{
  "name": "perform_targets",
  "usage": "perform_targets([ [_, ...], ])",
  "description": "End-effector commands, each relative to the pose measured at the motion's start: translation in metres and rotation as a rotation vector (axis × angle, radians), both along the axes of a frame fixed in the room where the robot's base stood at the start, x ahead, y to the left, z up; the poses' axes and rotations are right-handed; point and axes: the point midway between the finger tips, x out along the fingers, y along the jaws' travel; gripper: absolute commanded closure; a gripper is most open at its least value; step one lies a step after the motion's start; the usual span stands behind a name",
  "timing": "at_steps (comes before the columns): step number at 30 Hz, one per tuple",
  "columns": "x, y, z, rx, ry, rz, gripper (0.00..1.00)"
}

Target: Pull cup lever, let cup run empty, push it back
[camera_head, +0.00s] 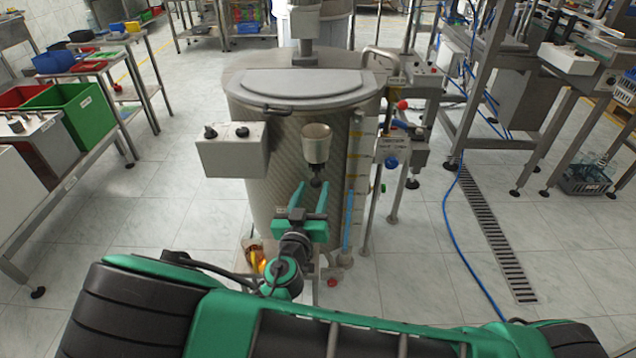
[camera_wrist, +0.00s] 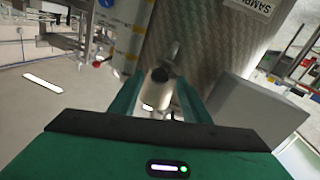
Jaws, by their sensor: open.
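A metal cup (camera_head: 316,143) is mounted on the front of a large steel tank (camera_head: 275,185), with its wide rim up. A short dark lever (camera_head: 316,181) hangs just below it. My gripper (camera_head: 312,187) is in front of the tank, its two green fingers spread and pointing at the lever. The lever's end appears between or just beyond the fingertips; I cannot tell whether they touch. In the wrist view, the fingers of my gripper (camera_wrist: 160,88) stand apart, with a pale cylinder with a dark round end (camera_wrist: 160,75) showing between them.
A grey box (camera_head: 232,149) with two black knobs juts from the tank, left of the cup. Pipes and a blue tube (camera_head: 347,220) run along the right. Green and red bins (camera_head: 65,122) stand on a left bench.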

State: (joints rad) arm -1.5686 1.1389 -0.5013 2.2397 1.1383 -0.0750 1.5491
Motion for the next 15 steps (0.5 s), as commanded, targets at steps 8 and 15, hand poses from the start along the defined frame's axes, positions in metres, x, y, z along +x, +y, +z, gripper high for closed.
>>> perform_targets([
  [8,0.032,-0.008,0.000,0.000,0.001,0.000,0.57],
  [15,0.037,-0.009,0.000,0.000,0.000,0.000,0.57],
])
